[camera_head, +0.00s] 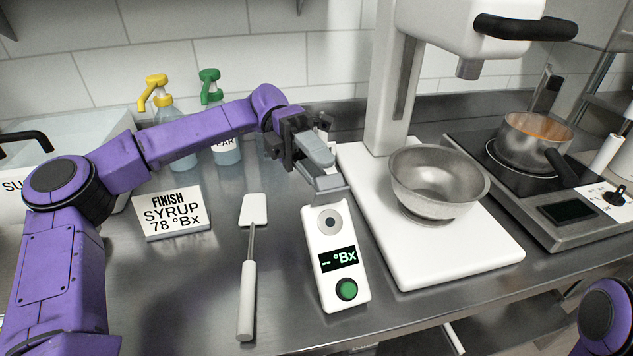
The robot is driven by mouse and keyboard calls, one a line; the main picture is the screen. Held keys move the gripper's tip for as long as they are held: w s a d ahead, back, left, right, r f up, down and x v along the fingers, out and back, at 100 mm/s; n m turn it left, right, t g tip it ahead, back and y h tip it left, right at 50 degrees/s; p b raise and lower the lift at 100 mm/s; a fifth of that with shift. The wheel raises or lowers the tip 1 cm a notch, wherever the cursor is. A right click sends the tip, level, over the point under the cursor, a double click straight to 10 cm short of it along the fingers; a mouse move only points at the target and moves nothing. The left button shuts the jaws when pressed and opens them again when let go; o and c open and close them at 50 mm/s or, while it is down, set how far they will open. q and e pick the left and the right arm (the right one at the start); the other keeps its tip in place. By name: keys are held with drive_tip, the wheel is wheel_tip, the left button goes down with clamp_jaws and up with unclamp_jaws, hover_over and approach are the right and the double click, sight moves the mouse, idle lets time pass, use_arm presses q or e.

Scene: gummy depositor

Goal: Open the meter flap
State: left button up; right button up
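The meter (340,265) is a white handheld unit lying on the steel counter. It has a dark display reading "-- °Bx", a green button near its front end and a round grey sensor well (330,221) that shows uncovered near its back end. My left gripper (326,170) is just behind and above the meter's back end, with its two grey fingers apart and nothing visible between them. A thin grey edge by the lower finger may be the flap, but I cannot tell it from the finger. My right gripper is out of view.
A white mixer base (465,255) with a metal bowl (438,182) stands close on the right.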

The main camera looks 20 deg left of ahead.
use_arm(q)
drive_tip(key=s, duration=0.1)
drive_tip(key=s+d+r, duration=0.1)
drive_tip(key=s, duration=0.1)
drive_tip(key=s+r, duration=0.1)
drive_tip(key=s, duration=0.1)
drive_tip(key=shift+d+r+b, duration=0.25)
drive_tip(key=shift+d+b, duration=0.15)
drive_tip(key=w+a+f, duration=0.2)
drive_tip(key=w+a, duration=0.4)
drive_tip(key=a, duration=0.3)
drive_tip(key=shift+w+f+p, duration=0.35)
